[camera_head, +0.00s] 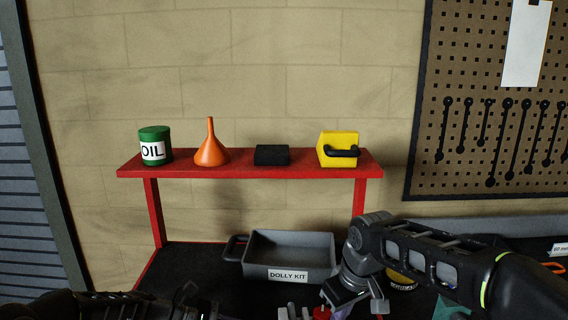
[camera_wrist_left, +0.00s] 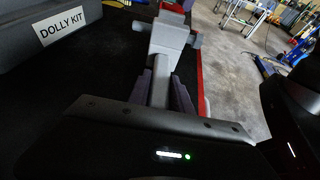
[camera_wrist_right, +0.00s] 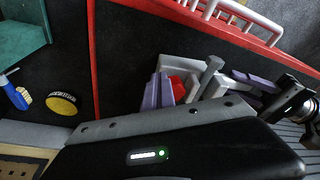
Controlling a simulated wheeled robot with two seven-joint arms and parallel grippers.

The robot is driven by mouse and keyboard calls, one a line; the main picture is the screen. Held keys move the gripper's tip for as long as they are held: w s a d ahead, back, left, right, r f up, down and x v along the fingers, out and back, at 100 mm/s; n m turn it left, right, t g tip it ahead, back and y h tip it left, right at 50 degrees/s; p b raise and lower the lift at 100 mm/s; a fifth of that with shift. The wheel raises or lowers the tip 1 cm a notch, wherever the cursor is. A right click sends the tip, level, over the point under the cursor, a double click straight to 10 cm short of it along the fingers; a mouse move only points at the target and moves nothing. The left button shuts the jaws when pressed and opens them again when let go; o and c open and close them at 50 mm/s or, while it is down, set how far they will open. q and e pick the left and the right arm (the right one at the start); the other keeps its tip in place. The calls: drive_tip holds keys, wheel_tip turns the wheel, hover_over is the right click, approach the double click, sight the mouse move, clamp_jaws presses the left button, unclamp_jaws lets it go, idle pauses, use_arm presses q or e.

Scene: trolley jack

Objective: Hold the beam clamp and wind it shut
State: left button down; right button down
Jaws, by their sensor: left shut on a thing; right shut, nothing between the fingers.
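The grey beam clamp (camera_wrist_left: 172,38) fills the top middle of the left wrist view. My left gripper (camera_wrist_left: 161,90) is shut on its grey bar, which lies between the purple fingers. In the right wrist view the clamp's grey bar (camera_wrist_right: 212,75) and a red part (camera_wrist_right: 177,86) show right beside my right gripper (camera_wrist_right: 158,92), which is shut and empty. I cannot tell if they touch. In the head view only the clamp's top (camera_head: 293,313) and a red piece (camera_head: 322,313) show at the bottom edge; the rest is cut off.
A grey tray labelled DOLLY KIT (camera_head: 290,262) stands on the black bench behind the clamp. A brush (camera_wrist_right: 18,95) lies beside a yellow round thing (camera_wrist_right: 61,104).

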sight(327, 319)
drive_tip(key=shift+s+a, duration=0.15)
drive_tip(key=shift+a, duration=0.1)
drive_tip(key=shift+s+a, duration=0.25)
drive_tip(key=shift+a, duration=0.25)
drive_tip(key=shift+s+a, duration=0.25)
drive_tip(key=shift+a, duration=0.4)
idle(0.4)
drive_tip(key=shift+s, duration=0.4)
drive_tip(key=shift+r, duration=0.1)
